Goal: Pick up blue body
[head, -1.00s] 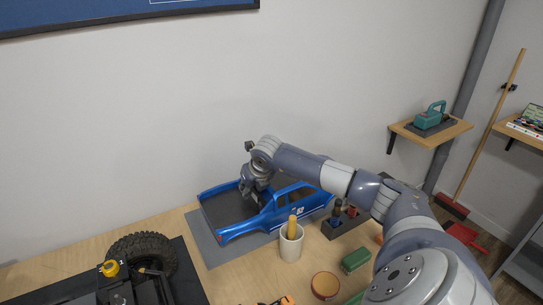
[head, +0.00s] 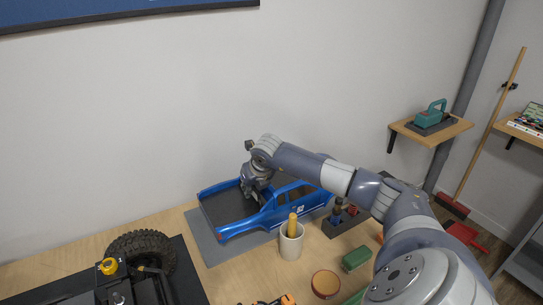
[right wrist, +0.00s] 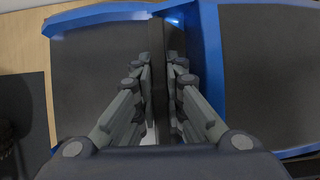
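The blue body (head: 275,213), a pickup truck shell with a dark bed, rests on a grey mat (head: 207,246) against the wall. My right gripper (head: 257,194) reaches down into it from above, at the bed just behind the cab. In the right wrist view the right gripper's fingers (right wrist: 159,75) stand close on both sides of a thin dark upright wall of the blue body (right wrist: 211,55), and look shut on it. The lowest part of the grip is hard to see. My left gripper is not in view.
A cream cup with a yellow-handled tool (head: 291,241) stands right in front of the body. A dark holder (head: 345,222), a green block (head: 356,259) and a round orange-rimmed bowl (head: 325,284) are to the right. A chassis with a tyre (head: 143,250) is at left.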

